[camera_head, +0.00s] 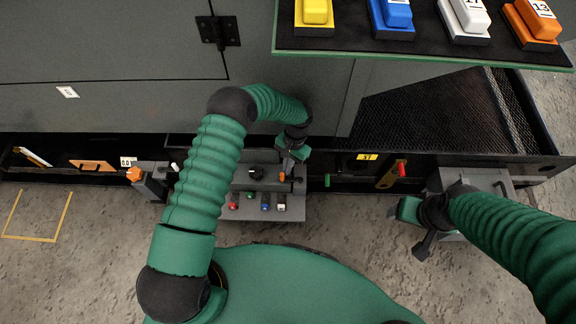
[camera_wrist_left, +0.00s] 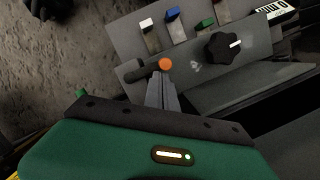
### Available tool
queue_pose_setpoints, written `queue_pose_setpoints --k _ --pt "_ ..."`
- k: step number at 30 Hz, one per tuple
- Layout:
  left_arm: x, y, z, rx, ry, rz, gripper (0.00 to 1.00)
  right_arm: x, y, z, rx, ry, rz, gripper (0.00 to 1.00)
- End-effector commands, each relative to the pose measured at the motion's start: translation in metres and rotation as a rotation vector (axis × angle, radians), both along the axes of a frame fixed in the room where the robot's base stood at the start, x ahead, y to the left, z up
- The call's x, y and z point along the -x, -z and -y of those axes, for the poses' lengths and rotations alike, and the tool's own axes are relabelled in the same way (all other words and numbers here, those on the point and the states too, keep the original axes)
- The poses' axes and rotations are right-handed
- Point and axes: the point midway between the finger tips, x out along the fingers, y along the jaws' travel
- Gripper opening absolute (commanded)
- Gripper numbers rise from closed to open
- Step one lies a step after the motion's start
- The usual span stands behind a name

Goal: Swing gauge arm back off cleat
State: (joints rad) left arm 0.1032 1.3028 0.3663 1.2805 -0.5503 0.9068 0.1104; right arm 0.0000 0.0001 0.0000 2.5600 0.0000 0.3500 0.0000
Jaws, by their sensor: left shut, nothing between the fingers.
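A short dark bar (camera_wrist_left: 143,73) with an orange ball tip (camera_wrist_left: 166,64) lies along the grey panel in the left wrist view; it may be the gauge arm. The orange tip also shows in the head view (camera_head: 282,176). I cannot make out a cleat for certain. My left gripper (camera_head: 287,165) is over the panel's right end. Its fingers, also in the left wrist view (camera_wrist_left: 160,85), are shut and empty, tips close to the orange ball; I cannot tell whether they touch. My right gripper (camera_head: 420,243) hangs at the right, its fingers unclear.
The grey panel (camera_head: 240,185) carries a black knob (camera_wrist_left: 224,47) and several coloured switches. An orange knob (camera_head: 134,174) stands on a bracket to the left. A red-tipped lever (camera_head: 402,170) is to the right. A shelf (camera_head: 420,55) with coloured blocks overhangs at top right.

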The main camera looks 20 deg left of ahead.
Motion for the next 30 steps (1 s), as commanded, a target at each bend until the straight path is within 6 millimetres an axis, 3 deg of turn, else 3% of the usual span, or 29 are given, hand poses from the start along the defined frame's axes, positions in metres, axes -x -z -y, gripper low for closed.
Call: queue_pose_setpoints --k 20,30 --pt "0.006 -0.001 -0.001 -0.002 -0.115 -0.002 0.00 0.000 -0.011 0.000 0.000 0.000 0.000 0.68" --pt "0.017 -0.004 -0.001 -0.003 -0.314 -0.003 0.00 0.000 -0.031 0.000 0.000 0.000 0.000 0.68"
